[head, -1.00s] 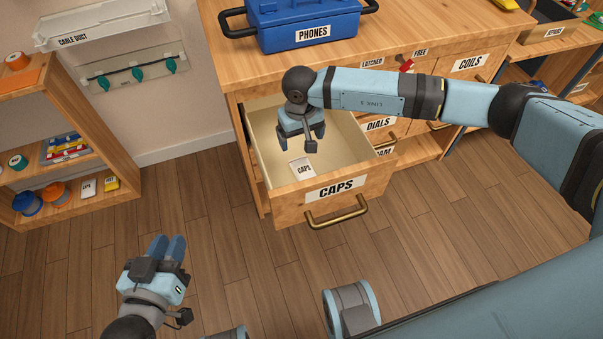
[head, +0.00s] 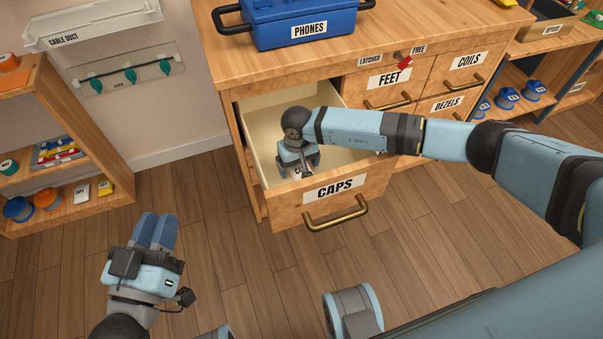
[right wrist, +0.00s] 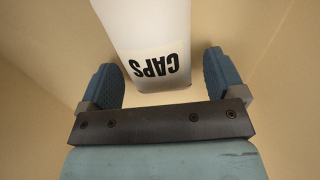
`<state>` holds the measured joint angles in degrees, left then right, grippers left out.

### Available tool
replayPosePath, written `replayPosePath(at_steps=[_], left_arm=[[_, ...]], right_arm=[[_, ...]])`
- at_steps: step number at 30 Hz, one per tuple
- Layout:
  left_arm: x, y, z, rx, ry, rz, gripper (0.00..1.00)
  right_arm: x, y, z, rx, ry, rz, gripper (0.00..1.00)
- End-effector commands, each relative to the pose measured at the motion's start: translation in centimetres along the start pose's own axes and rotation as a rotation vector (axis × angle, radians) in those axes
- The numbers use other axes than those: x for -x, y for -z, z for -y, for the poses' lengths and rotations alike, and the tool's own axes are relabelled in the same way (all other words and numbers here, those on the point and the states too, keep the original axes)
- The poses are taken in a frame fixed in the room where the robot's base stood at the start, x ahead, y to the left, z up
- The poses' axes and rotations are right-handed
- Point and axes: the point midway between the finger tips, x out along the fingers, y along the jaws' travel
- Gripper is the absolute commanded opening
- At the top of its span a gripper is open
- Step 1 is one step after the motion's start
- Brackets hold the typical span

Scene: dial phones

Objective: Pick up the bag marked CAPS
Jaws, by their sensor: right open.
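The white bag marked CAPS (right wrist: 150,35) lies inside the open CAPS drawer (head: 288,207). In the head view only a small part of the bag (head: 296,170) shows, behind my right gripper. My right gripper (head: 303,168) is lowered into the drawer, with its jaws open. In the right wrist view the near, labelled end of the bag is between the two blue fingers, with a gap on each side. My left gripper (head: 156,230) is empty over the floor at the lower left, its fingers together.
A red latch knob (head: 404,62) is on the cabinet front. A wooden shelf (head: 95,150) with spools stands at the left. The floor in front is clear.

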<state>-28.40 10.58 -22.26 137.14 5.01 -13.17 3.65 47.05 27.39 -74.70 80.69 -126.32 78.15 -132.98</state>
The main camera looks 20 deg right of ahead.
Motion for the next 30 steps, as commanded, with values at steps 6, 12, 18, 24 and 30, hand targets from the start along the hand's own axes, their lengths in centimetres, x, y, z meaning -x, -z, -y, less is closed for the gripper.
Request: replayPosePath(at_steps=[6,12,18,24,30], left_arm=[[-0.1,-0.2,0.1,-0.009,-0.006,0.008,0.23],[0.1,-0.5,0.2,-0.007,-0.001,0.017,0.23],[0.2,-0.7,0.2,-0.001,0.007,0.021,0.23],[0.2,-0.7,0.2,0.003,0.014,0.034,0.23],[0.3,-1.2,0.7,-0.010,0.033,0.087,0.23]], right_arm=[[0.1,0.0,0.0,0.000,0.000,0.000,0.68],[0.1,0.0,0.0,0.000,0.000,0.000,0.34],[0.1,0.0,0.0,0.000,0.000,0.000,0.34],[1.2,0.1,0.0,0.001,0.001,-0.002,0.34],[4.6,0.1,-0.1,0.001,0.000,-0.004,0.34]])
